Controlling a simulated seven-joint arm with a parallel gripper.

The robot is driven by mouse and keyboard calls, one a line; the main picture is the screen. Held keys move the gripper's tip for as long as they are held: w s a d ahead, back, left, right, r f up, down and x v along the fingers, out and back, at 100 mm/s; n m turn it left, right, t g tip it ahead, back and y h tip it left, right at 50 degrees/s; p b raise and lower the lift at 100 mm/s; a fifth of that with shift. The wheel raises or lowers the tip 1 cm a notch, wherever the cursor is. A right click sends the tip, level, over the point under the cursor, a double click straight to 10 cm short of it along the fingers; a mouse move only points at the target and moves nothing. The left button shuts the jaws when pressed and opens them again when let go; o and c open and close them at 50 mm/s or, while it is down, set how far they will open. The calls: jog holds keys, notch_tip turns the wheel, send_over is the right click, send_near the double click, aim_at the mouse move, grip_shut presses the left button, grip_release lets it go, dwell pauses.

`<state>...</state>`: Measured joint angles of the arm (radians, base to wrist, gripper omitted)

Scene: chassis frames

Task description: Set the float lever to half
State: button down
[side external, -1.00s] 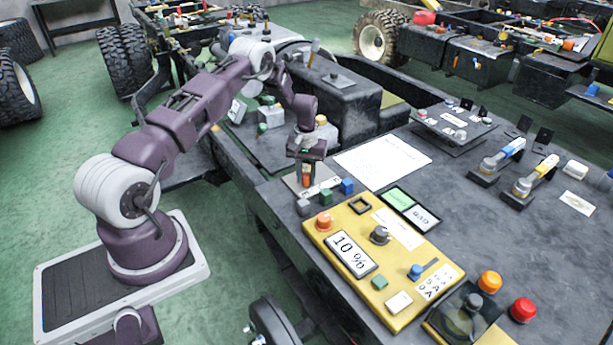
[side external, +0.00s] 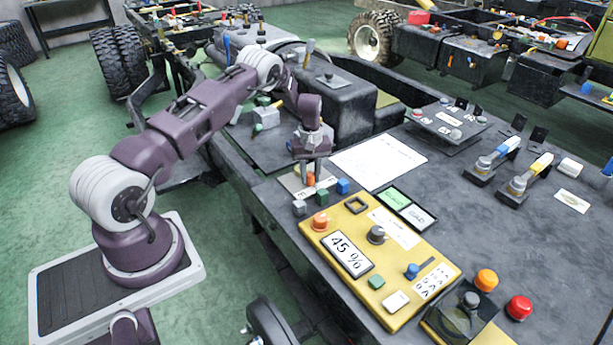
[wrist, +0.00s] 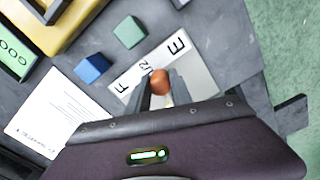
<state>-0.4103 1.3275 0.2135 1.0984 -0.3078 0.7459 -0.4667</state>
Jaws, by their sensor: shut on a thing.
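The float lever's orange-brown knob (side external: 311,180) stands at a pale plate (side external: 292,184) near the bench's left edge. In the wrist view the plate (wrist: 205,75) is marked F, 1/2 and E, and the knob (wrist: 160,80) sits close to the 1/2 mark, seemingly slightly to its E side. My gripper (side external: 310,172) points down over the plate, its fingers on either side of the knob and shut on it. The fingers (wrist: 161,92) hide the lever's lower part.
Grey (side external: 299,207), blue (side external: 343,186) and green (wrist: 129,32) cubes lie close to the plate. The yellow panel (side external: 330,232) with knobs and buttons is in front. A white paper sheet (side external: 378,160) lies flat behind.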

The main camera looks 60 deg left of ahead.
jog(key=shift+w+n, duration=0.55)
jog(key=shift+n, duration=0.35)
jog(key=c, duration=1.1)
grip_release()
jog(key=shift+c, duration=0.2)
